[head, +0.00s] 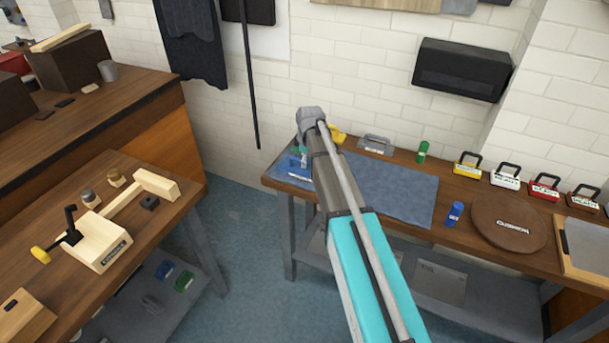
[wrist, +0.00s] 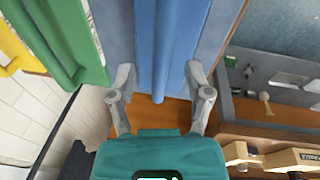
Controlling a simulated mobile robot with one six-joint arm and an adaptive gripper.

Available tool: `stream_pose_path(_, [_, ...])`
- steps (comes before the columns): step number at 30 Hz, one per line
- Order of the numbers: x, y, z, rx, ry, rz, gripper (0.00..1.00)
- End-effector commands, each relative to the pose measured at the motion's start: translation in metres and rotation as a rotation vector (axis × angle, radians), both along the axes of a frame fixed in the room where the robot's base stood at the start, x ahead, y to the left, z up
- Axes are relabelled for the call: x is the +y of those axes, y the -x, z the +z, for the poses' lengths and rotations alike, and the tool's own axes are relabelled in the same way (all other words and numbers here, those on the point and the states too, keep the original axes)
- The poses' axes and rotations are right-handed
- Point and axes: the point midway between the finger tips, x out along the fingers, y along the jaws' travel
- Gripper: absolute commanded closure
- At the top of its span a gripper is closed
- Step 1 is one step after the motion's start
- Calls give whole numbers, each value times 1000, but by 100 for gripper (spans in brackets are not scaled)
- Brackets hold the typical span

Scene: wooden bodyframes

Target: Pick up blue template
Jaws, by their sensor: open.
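My gripper (wrist: 160,72) is open, one finger on each side of this rib. The fingers look close to the template, but I cannot tell whether they touch it. In the head view my arm hides most of the gripper.
A green piece (wrist: 62,35) and a yellow piece (wrist: 14,50) stand beside the template. A blue mat (head: 395,190) covers the bench nearby, with a blue bottle (head: 454,214) and a round wooden board (head: 508,222) to the right. The brick wall is close behind.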

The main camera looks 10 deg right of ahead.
Motion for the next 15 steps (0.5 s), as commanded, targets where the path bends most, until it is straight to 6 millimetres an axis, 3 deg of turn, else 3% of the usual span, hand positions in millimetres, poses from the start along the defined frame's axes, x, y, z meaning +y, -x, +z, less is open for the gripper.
stream_pose_path(6, [0, -3, -16, -1, 0, 0, 35])
stream_pose_path(15, [0, -3, -18, -1, 0, 0, 35])
